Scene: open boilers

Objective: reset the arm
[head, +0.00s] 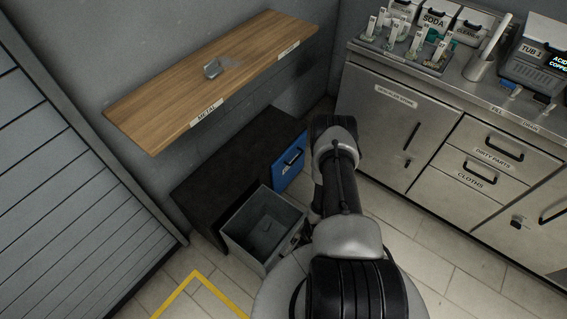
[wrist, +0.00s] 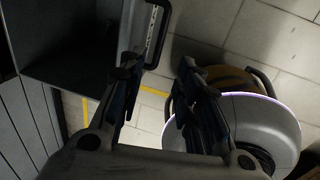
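My arm rises from the bottom of the head view and bends downward near the black cabinet; its end is mostly hidden behind the arm links. In the wrist view, my gripper (wrist: 160,78) has its two dark fingers apart, with only floor tiles and a yellow line showing between them. The gripper is close to the open grey drawer (head: 236,249). That drawer also shows at the upper left of the wrist view (wrist: 68,52), with its handle (wrist: 158,35) just beyond the left finger.
A black cabinet (head: 222,165) with a blue-fronted drawer (head: 291,168) stands under a wooden shelf (head: 160,108) holding a small metal piece (head: 212,69). A steel counter (head: 500,105) with bottles and tubs lies right. Slatted shutter (head: 60,190) left. Tiled floor (head: 430,255) is clear at right.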

